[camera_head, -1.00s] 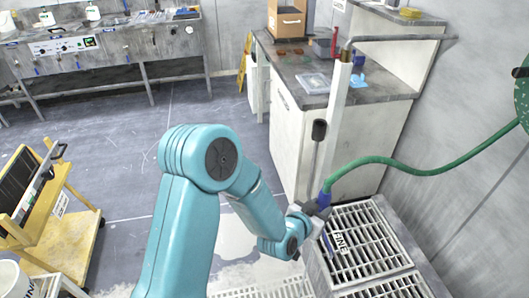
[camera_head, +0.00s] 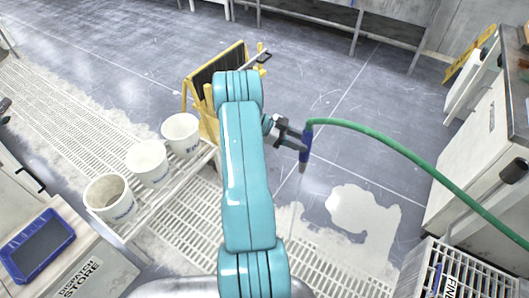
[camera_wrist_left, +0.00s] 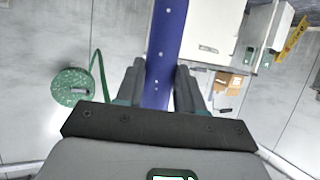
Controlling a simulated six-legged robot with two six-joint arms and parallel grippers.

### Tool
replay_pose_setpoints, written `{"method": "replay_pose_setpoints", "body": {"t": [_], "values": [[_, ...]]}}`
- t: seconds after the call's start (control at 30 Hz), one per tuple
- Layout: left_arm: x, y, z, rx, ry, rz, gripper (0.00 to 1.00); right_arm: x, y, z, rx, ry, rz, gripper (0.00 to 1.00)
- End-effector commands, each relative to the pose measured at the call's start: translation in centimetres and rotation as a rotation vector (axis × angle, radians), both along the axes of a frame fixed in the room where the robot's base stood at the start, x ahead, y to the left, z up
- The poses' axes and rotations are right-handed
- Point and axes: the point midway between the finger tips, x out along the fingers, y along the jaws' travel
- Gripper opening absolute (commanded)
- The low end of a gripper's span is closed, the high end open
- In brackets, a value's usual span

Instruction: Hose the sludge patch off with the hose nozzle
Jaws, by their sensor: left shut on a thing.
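My left gripper (camera_head: 291,134) is shut on the blue hose nozzle (camera_head: 305,147). It holds the nozzle above the floor, with the tip pointing down. In the left wrist view the blue nozzle (camera_wrist_left: 166,45) lies between the two dark fingers (camera_wrist_left: 160,82). The green hose (camera_head: 400,152) runs from the nozzle's top to the right edge. A pale, irregular patch (camera_head: 362,218), which looks like the sludge patch, lies on the grey floor to the right of and below the nozzle. I cannot tell whether water is coming out. My right gripper is not in view.
White buckets (camera_head: 148,163) stand on a rack at left, near a yellow stand (camera_head: 205,108). A blue tray (camera_head: 38,246) is at lower left. A white cabinet (camera_head: 480,150) and a grated unit (camera_head: 470,278) bound the right.

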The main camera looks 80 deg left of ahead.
Motion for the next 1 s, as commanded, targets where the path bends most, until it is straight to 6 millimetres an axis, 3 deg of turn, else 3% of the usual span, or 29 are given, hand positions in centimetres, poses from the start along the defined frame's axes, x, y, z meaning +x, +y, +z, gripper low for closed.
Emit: {"method": "replay_pose_setpoints", "body": {"t": [0.03, 0.2, 0.3, 0.43, 0.53, 0.67, 0.83, 1.0], "values": [[-3.6, 0.3, -0.5, 0.0, 0.003, -0.005, 0.0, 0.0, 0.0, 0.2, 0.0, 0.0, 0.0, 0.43], [-13.6, -0.7, -1.5, -0.001, 0.002, -0.048, 0.0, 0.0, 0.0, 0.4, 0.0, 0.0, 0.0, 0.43], [-17.9, -1.7, -1.6, 0.0, 0.0, -0.061, 0.0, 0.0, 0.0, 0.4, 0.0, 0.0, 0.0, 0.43], [-21.3, -2.6, -1.6, 0.001, -0.002, -0.069, 0.0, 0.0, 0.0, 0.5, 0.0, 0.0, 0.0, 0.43], [-22.1, -3.1, -1.5, 0.0, -0.003, -0.072, 0.0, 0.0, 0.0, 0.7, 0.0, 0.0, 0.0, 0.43], [-21.1, -3.9, -0.8, -0.001, -0.005, -0.074, 0.0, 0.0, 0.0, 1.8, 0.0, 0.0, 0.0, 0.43], [-17.5, -6.1, 0.0, -0.003, -0.005, -0.075, 0.0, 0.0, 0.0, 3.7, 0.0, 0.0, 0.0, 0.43], [-13.5, -8.6, 0.4, -0.001, -0.006, -0.075, 0.0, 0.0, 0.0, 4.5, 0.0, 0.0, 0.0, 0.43]]}}
